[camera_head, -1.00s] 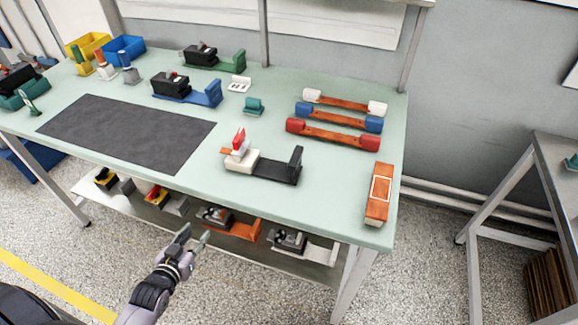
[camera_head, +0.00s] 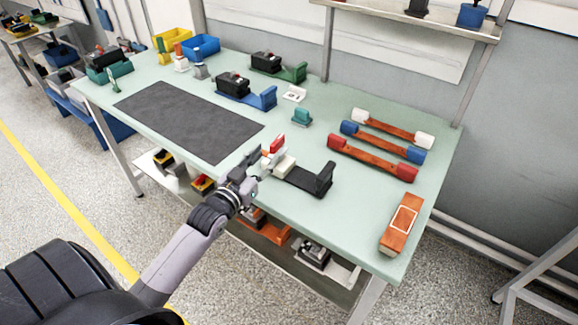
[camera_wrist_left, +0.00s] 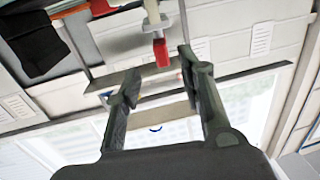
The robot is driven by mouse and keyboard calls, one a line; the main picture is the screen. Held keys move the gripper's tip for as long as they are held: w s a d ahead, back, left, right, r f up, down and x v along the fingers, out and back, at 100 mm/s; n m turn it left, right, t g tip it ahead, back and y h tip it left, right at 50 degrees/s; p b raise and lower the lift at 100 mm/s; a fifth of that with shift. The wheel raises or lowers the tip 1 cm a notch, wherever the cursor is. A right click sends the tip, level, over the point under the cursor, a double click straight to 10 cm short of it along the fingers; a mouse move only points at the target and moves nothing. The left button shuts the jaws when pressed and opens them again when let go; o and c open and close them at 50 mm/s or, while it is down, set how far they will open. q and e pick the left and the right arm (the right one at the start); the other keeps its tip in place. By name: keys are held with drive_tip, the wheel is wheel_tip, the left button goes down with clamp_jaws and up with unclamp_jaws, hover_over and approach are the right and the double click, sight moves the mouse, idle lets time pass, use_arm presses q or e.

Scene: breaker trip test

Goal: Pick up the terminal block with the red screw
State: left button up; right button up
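A small cream block with a red upright piece on top (camera_head: 277,147) stands near the front edge of the table, beside a black holder (camera_head: 312,180). The red piece best matches the red screw. In the left wrist view the red piece (camera_wrist_left: 160,52) hangs from the top, lying between the two fingers in the picture with gaps on both sides. My left gripper (camera_head: 252,166) is open, just left of the cream block at the table's front edge; it also shows in the left wrist view (camera_wrist_left: 158,72). I see no contact. My right gripper is not in view.
A dark mat (camera_head: 190,120) covers the table's left middle. Red-ended (camera_head: 372,158), blue-ended and white-ended bars lie at right, above an orange box (camera_head: 402,225). A teal block (camera_head: 302,116) and a blue holder (camera_head: 262,98) stand behind. Yellow and blue bins (camera_head: 200,46) stand at back left.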

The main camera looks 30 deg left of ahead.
sight(277, 140)
use_arm(q)
drive_tip(key=shift+w+a, duration=0.1)
drive_tip(key=shift+w, duration=1.15)
drive_tip(key=w, duration=0.1)
drive_tip(key=w+p, duration=0.1)
drive_tip(key=w, duration=0.2)
drive_tip(key=shift+a+r, duration=0.2)
drive_tip(key=shift+r, duration=0.05)
drive_tip(key=shift+w+f, duration=0.15)
drive_tip(key=shift+w, duration=0.4)
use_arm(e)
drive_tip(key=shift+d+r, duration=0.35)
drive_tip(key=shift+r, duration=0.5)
use_arm(q)
drive_tip(key=shift+s, duration=0.1)
drive_tip(key=shift+c, duration=0.4)
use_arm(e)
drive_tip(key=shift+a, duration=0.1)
use_arm(q)
drive_tip(key=c, duration=0.4)
clamp_jaws()
